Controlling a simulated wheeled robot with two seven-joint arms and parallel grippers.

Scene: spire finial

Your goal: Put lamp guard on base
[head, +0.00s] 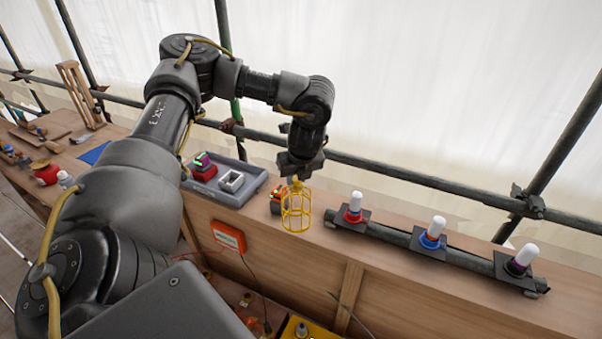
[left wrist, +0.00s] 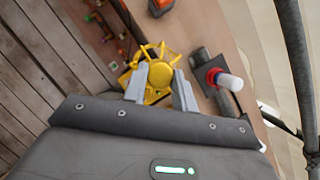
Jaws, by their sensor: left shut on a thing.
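My left gripper (head: 298,178) is shut on the yellow wire lamp guard (head: 296,213), which hangs below it in front of the bench. In the left wrist view the fingers (left wrist: 160,90) close on the guard (left wrist: 165,54). Three lamp bases with white bulbs stand to the right on a dark pipe: one with a red collar (head: 353,215), one blue (head: 430,240) and one purple (head: 516,267). The guard is apart from all of them, nearest the red one. The red base (left wrist: 212,76) also shows in the left wrist view. My right gripper is out of view.
A grey tray (head: 237,196) with a red and black item (head: 204,167) and a pale square frame (head: 231,181) lies left of the guard. A red and black device (head: 277,203) sits just behind it. Scaffold tubes (head: 400,176) run behind the bench.

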